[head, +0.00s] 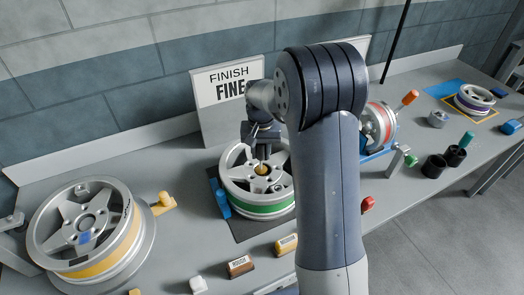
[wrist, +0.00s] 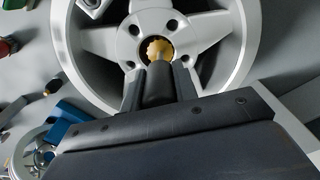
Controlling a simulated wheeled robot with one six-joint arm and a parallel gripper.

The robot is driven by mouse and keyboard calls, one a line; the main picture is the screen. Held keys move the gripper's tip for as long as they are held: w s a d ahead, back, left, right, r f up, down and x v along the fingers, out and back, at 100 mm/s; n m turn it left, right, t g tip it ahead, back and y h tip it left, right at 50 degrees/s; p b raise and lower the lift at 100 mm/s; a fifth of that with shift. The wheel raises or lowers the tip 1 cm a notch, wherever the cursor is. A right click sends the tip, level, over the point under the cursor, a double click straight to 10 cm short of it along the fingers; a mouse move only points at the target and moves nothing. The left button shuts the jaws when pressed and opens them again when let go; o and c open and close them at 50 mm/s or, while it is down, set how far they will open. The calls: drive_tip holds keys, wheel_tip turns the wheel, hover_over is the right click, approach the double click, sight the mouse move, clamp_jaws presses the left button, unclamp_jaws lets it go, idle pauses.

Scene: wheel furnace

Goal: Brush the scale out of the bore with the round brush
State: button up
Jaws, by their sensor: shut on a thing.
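The green-banded wheel (head: 256,209) lies flat on a dark mat in the middle of the bench, and its spokes fill the top of the wrist view (wrist: 97,43). My gripper (head: 262,153) is above its hub and points down. In the wrist view my gripper (wrist: 158,82) is shut on the dark handle of the round brush. The brush's yellow, ragged-edged head (wrist: 157,48) is at the central bore, and the same yellow shows at the hub in the head view (head: 261,169). How deep the head sits, and any scale inside, are hidden.
A yellow-banded wheel (head: 88,230) stands at left, a red-banded wheel (head: 379,125) on a blue stand at right, and a purple-banded wheel (head: 474,98) far right. A blue clamp (head: 222,203) is beside the green-banded wheel. Blocks, including one marked ROUGH (head: 240,266), lie in front. Black cups (head: 434,166) stand at right.

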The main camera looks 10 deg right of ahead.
drive_tip(key=shift+r, duration=0.15)
drive_tip(key=shift+r+p, duration=0.45)
drive_tip(key=shift+p, duration=0.05)
drive_tip(key=shift+a+f+b, duration=0.1)
drive_tip(key=shift+f+b, duration=0.8)
drive_tip(key=shift+f, duration=0.35)
drive_tip(key=shift+r, duration=0.15)
drive_tip(key=shift+r+p, duration=1)
drive_tip(key=shift+r, duration=0.15)
drive_tip(key=shift+f+b, duration=0.9)
drive_tip(key=shift+f, duration=0.4)
drive_tip(key=shift+r, duration=0.25)
